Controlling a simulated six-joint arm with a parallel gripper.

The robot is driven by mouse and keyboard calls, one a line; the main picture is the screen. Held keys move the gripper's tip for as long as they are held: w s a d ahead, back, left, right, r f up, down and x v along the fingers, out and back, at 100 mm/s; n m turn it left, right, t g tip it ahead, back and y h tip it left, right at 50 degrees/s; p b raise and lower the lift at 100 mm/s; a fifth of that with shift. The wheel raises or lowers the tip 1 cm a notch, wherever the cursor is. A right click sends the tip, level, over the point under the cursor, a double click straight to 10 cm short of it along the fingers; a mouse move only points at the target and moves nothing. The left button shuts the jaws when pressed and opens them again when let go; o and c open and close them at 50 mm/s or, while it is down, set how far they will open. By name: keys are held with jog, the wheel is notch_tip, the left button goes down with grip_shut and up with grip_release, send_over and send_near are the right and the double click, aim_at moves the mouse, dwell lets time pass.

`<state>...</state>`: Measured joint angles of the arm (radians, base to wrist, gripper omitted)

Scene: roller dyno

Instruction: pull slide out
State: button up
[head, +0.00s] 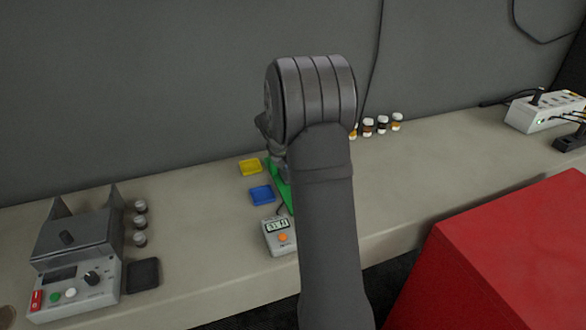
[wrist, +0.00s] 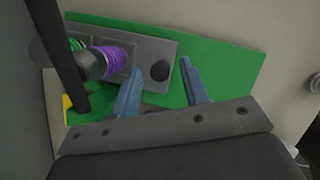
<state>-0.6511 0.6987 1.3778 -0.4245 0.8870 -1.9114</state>
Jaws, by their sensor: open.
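In the wrist view a grey plate (wrist: 153,48), which may be the slide, lies on a green base (wrist: 225,65). It carries a round black knob (wrist: 160,71). A purple ringed roller (wrist: 117,60) and a green ringed roller (wrist: 77,45) sit at its left. My gripper (wrist: 160,66) is open and empty, its two blue fingers on either side of the knob in the picture. I cannot tell whether they are level with it or above it. In the head view my arm hides the gripper and most of the green base (head: 284,192).
Near the base are a yellow tray (head: 250,167), a blue tray (head: 262,195) and a small display box (head: 279,237). A control box (head: 75,290) stands at the left, a white power box (head: 540,110) at the back right. A red block (head: 510,260) fills the front right.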

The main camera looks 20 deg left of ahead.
jog(key=shift+w+f, duration=0.1)
jog(key=shift+f, duration=0.05)
jog(key=shift+c, duration=0.2)
grip_shut()
jog(key=s+d, duration=1.1)
dwell(0.3)
jog(key=shift+o, duration=0.2)
grip_release()
jog(key=v, duration=1.7)
jog(key=shift+r, duration=0.25)
